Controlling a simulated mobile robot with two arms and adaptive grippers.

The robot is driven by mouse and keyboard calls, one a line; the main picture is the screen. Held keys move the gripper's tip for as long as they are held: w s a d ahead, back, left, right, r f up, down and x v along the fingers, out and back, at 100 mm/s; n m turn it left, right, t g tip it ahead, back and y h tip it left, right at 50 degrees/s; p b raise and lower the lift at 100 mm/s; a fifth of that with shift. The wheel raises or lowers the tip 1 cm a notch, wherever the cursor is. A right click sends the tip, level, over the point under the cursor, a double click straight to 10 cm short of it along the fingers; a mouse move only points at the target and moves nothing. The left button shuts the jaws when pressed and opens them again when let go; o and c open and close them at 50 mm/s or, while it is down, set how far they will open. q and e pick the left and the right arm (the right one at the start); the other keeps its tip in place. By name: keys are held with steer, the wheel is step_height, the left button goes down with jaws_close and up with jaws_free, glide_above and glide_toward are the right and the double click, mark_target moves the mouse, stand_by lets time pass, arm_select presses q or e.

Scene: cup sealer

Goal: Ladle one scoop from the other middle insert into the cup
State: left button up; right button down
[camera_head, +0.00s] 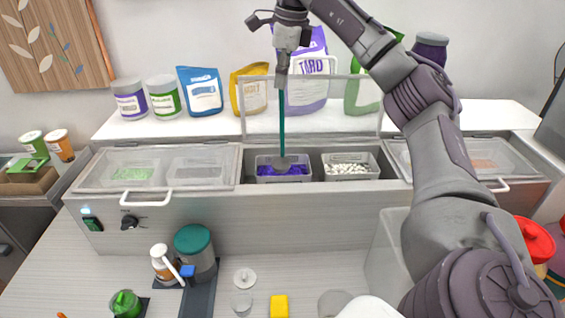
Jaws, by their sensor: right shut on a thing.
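My right gripper (283,70) is shut on the teal handle of a ladle (282,125), above the open middle of the counter unit. The ladle hangs upright, its grey bowl end at the purple contents of the left middle insert (262,176). How deep the bowl sits is hard to tell. The right middle insert (374,174) holds white pieces, with no tool in it. A small clear cup (241,303) seems to stand on the front counter, cut by the lower edge. My left gripper is out of view.
A raised clear lid (243,105) stands behind the middle inserts. Closed clear lids cover the left inserts (160,168) and right inserts (480,158). A teal-lidded container (195,250), white bottle (163,263) and yellow block (279,306) stand in front. Bags and tubs line the back shelf.

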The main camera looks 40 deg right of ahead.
mark_target(282, 92)
steer(key=shift+f, duration=0.1)
step_height(282, 92, down, 6)
steer(key=b, duration=0.3)
steer(key=shift+f, duration=0.25)
stand_by(0.5)
stand_by(0.8)
step_height(282, 92, up, 3)
steer(key=p, duration=0.3)
steer(key=shift+r, duration=0.2)
steer(key=shift+r+p, duration=0.65)
steer(key=shift+r, duration=3.35)
